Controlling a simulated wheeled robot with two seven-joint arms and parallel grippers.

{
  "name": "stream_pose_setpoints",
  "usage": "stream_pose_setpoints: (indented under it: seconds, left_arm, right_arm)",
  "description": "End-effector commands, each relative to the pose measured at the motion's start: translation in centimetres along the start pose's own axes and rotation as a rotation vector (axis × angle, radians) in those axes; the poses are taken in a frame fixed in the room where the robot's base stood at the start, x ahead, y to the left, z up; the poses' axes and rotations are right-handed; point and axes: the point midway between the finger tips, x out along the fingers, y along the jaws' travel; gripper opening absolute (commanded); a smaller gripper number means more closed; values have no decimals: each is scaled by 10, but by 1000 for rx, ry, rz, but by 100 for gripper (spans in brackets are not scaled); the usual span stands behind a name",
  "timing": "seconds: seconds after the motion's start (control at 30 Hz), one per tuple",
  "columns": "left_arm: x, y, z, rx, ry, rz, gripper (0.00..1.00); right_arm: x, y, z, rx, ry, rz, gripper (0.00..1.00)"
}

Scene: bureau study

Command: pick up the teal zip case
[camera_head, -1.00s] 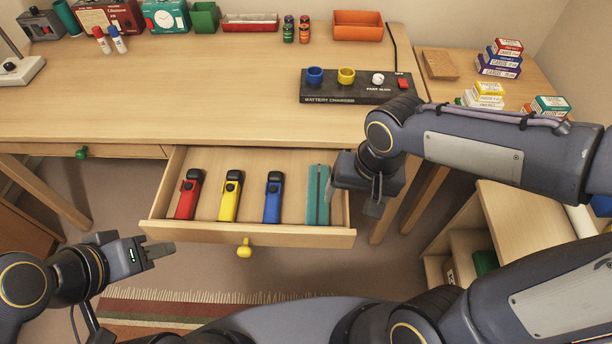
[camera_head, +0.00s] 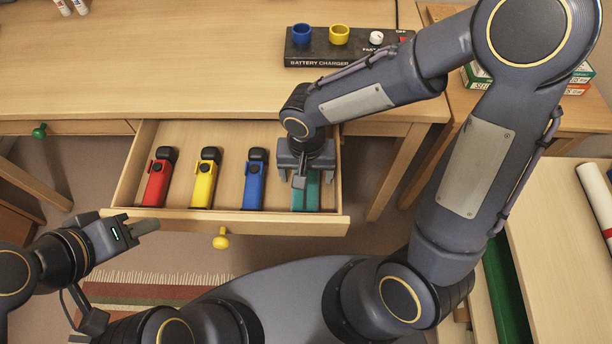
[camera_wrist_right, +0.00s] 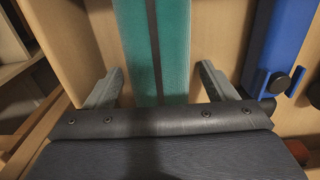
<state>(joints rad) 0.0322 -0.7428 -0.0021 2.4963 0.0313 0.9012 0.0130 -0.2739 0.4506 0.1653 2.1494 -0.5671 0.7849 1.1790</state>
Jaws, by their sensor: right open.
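The teal zip case (camera_head: 312,196) lies at the right end of the open drawer (camera_head: 270,221), partly hidden under my right gripper (camera_head: 301,178). In the right wrist view the case (camera_wrist_right: 174,50) shows as a teal strip with a dark zip line down its middle. My right gripper is open, with one finger on each side of the case and visible gaps between; its height over the case is hard to judge. My left gripper (camera_head: 145,227) is left of the drawer front, away from the case; its finger gap cannot be made out.
Red (camera_head: 157,179), yellow (camera_head: 205,180) and blue (camera_head: 254,180) tools lie left of the case in the drawer. The blue one also shows in the right wrist view (camera_wrist_right: 276,40). A battery charger (camera_head: 345,52) stands on the desk. The drawer's right wall (camera_head: 340,180) is close to the case.

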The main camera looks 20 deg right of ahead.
Motion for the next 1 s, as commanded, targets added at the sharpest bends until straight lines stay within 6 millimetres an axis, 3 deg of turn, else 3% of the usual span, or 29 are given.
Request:
stream_pose_setpoints:
  seconds: [0.27,0.67,1.0]
  left_arm:
    - [1,0,0,0,0,0,36]
    - [0,0,0,0,0,0,36]
    - [-1,1,-1,0,0,0,36]
  right_arm:
    - [3,0,0,0,0,-1,78]
    - [3,0,0,0,1,-1,27]
    - [-3,0,0,1,2,-1,27]
